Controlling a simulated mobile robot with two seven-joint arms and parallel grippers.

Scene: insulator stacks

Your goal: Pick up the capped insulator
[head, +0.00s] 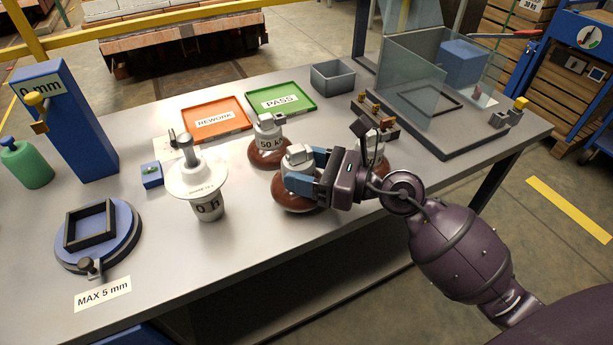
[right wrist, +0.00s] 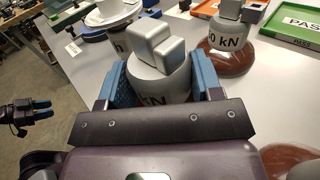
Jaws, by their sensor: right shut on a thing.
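A brown insulator (head: 297,198) with a grey metal cap stands on the bench near the middle. My right gripper (head: 301,178) is shut on its cap, and the blue fingers press both sides. In the right wrist view the cap (right wrist: 163,78) sits between the fingers (right wrist: 155,85), with "kN" lettering partly hidden. A second brown insulator (head: 266,146), marked 50 kN, stands just behind it. A third brown one (head: 378,165) is partly hidden behind my right wrist. A white insulator (head: 198,178) stands cap down to the left. My left gripper (right wrist: 40,109) shows small in the right wrist view.
An orange REWORK tray (head: 240,125) and green PASS tray (head: 305,101) lie behind. A grey bin (head: 333,78) and a clear-walled enclosure (head: 415,75) stand at the back right. A blue round fixture (head: 120,240) and blue block (head: 62,120) stand left.

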